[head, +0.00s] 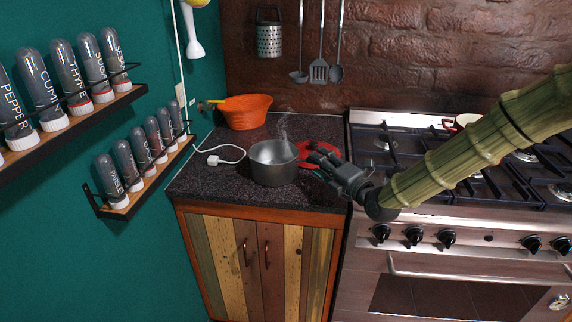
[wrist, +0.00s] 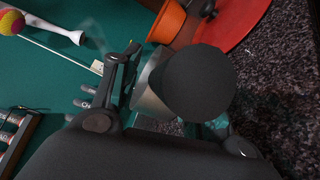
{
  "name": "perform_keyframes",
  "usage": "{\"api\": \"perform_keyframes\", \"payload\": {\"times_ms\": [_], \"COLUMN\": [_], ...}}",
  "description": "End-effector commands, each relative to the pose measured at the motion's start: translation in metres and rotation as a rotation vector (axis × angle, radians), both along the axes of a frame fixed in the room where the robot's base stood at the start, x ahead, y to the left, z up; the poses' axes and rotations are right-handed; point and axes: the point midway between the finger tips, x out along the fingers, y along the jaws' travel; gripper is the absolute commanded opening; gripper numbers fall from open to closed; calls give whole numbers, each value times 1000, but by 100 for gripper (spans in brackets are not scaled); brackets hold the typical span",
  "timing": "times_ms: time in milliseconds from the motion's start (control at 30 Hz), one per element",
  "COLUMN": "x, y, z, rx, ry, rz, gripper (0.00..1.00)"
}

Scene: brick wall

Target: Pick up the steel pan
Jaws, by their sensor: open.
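The steel pan (head: 274,168) stands upright on the dark speckled counter in the head view. My gripper (head: 318,157) is just to its right, low over the counter, with fingers toward the pan. In the wrist view, part of the pan's silver wall (wrist: 147,102) shows behind a large dark rounded shape, which looks like its handle (wrist: 198,82) seen end-on. This shape lies between the open fingers of my gripper (wrist: 172,75). I cannot tell whether the fingers touch it. The right finger is mostly hidden behind it.
An orange colander (head: 246,112) stands behind the pan. A red disc (head: 322,152) lies behind my gripper. A white cable (head: 222,155) lies left of the pan. The stove (head: 440,150) stands right, with a red pot (head: 460,122). Spice racks (head: 150,172) line the left wall.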

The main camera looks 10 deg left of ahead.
Motion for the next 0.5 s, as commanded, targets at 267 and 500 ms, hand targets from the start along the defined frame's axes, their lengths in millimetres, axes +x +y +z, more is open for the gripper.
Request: {"api": "perform_keyframes", "payload": {"times_ms": [267, 500], "x": [10, 10], "y": [10, 10], "z": [0, 0], "rx": [-1, -1], "ry": [0, 0], "rz": [1, 1], "gripper": [44, 29]}}
